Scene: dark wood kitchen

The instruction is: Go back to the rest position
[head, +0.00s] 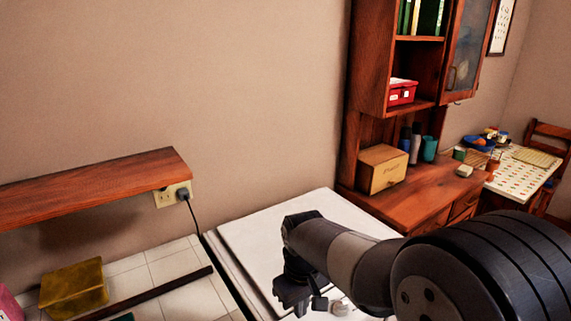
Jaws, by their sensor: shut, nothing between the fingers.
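My gripper (300,302) hangs from the end of my arm at the bottom centre of the head view, pointing down. It is shut, and I see nothing held in it. It is in front of a white surface (262,232); I cannot tell how high above it. A small pale round thing (340,308) shows beside the gripper, partly hidden by my arm. My arm reaches in from the lower right and hides part of the white surface.
A wooden shelf (90,188) juts from the wall at left, above a tiled counter (150,270) with a yellow box (74,288). A cable (195,215) hangs from an outlet. A wooden hutch (365,100) and a laid table (515,172) stand at right.

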